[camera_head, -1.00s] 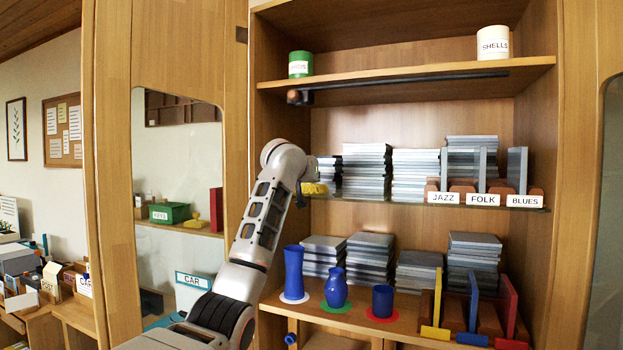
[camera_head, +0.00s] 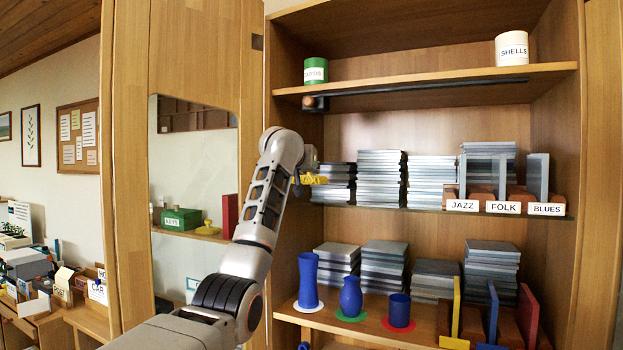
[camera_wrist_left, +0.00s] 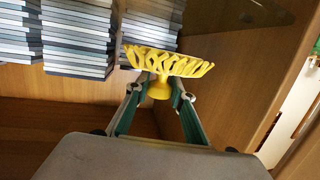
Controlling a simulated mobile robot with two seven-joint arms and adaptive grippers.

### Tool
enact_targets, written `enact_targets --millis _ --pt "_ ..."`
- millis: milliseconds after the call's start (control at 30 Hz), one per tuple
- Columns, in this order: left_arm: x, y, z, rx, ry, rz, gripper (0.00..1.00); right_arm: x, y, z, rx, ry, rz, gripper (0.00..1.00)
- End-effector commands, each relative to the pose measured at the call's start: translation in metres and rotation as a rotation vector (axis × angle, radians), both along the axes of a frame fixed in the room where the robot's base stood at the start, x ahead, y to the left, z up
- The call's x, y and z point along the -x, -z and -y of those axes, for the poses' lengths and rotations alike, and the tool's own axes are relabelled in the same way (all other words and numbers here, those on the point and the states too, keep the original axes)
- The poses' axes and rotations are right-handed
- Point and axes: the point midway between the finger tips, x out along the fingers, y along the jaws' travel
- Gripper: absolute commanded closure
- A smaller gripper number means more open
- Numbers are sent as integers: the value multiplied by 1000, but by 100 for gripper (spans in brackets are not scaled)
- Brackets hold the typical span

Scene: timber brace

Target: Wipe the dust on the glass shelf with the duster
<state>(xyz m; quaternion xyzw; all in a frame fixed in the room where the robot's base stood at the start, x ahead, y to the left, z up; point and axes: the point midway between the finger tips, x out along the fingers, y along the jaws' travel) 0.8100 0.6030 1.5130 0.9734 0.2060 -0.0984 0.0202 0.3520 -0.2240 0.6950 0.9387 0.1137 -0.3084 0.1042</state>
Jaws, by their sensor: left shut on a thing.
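The duster (camera_wrist_left: 165,62) is yellow with a fringed, fan-like head; in the head view its yellow head (camera_head: 313,179) shows at the end of my left arm. My left gripper (camera_wrist_left: 158,100) is shut on the duster's short stem. It is at the left end of the glass shelf (camera_head: 432,211), in front of the disc stacks. The glass shelf is seen nearly edge-on, and I cannot make out dust on it. My right gripper is in neither view.
Stacks of discs (camera_head: 380,178) and bookends labelled JAZZ, FOLK and BLUES (camera_head: 546,209) crowd the glass shelf. Below stand blue vases (camera_head: 350,297). Above are a green tin (camera_head: 315,71) and the SHELLS tin (camera_head: 511,49). A cabinet side panel stands close on the left.

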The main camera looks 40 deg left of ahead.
Motion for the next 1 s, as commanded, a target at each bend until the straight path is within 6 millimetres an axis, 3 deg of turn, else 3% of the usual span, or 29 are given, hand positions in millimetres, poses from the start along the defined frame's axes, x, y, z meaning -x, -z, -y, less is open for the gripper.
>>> enact_targets --millis 333,1000 --pt "9 -31 -4 1 -1 3 94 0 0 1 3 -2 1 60" --pt "10 -34 -4 0 -2 1 94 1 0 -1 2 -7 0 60"
